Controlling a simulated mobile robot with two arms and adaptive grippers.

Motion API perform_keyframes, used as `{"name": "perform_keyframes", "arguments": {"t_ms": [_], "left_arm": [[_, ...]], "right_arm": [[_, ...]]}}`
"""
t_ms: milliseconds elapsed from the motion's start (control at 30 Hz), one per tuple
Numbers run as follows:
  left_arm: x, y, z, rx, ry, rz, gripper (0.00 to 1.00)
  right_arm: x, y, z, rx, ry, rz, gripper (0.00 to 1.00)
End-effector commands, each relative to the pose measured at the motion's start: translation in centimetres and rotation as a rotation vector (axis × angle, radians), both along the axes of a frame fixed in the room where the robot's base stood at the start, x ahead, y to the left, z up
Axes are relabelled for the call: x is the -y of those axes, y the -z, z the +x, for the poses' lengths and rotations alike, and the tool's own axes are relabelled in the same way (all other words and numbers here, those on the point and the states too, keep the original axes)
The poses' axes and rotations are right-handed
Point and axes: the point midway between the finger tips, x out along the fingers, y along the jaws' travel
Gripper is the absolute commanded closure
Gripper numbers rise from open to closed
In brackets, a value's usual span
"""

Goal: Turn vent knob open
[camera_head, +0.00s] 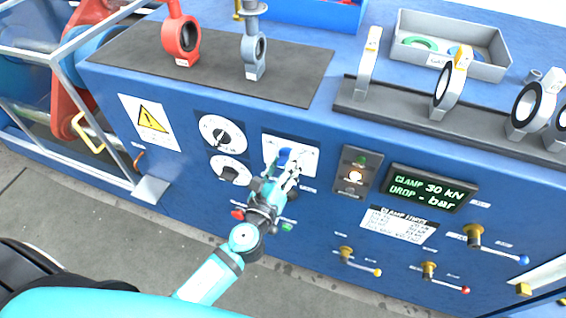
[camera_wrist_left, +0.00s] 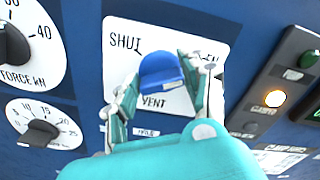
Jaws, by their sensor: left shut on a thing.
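The vent knob (camera_head: 284,156) is blue and sits on a white plate (camera_head: 305,145) on the front of the blue bench. In the left wrist view the knob (camera_wrist_left: 161,72) is in the middle of its plate (camera_wrist_left: 122,66), which reads SHUT at left, VENT below and a partly covered word at right. My left gripper (camera_head: 281,168) is at the knob, its fingers on either side of it, shut on it. My right gripper is not in view.
Two dials with black knobs (camera_head: 222,134) (camera_head: 231,171) are left of the plate. A lamp panel (camera_head: 355,170) with a lit lamp and a green display (camera_head: 430,188) are to the right. Lever valves (camera_head: 474,236) stick out low at right. Valves stand on top of the bench.

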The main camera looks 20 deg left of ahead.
Motion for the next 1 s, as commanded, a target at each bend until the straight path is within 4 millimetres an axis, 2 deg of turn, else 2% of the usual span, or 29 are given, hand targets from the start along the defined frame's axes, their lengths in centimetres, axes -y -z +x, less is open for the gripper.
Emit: {"name": "perform_keyframes", "arguments": {"t_ms": [200, 233, 400, 667, 767, 867, 1000], "left_arm": [[0.0, 0.2, -0.1, -0.004, 0.001, 0.004, 0.87], [0.0, 0.2, -0.1, -0.004, 0.001, 0.004, 0.51], [0.0, 0.1, 0.0, -0.003, 0.001, 0.003, 0.31], [0.0, 0.1, -0.1, -0.001, 0.000, 0.002, 0.31], [0.0, 0.1, -0.7, -0.002, 0.000, 0.002, 0.31], [-0.1, 0.2, -2.2, -0.004, 0.001, 0.002, 0.31], [-0.2, 0.2, -5.3, -0.006, 0.001, 0.003, 0.31]], "right_arm": [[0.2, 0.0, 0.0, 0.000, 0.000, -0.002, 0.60], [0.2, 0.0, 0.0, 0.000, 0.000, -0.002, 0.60], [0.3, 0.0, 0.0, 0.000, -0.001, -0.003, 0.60], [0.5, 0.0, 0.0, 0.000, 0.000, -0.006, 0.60], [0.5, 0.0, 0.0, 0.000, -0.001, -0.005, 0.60], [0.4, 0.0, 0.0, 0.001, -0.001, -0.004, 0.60], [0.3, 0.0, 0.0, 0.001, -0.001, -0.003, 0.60]]}}
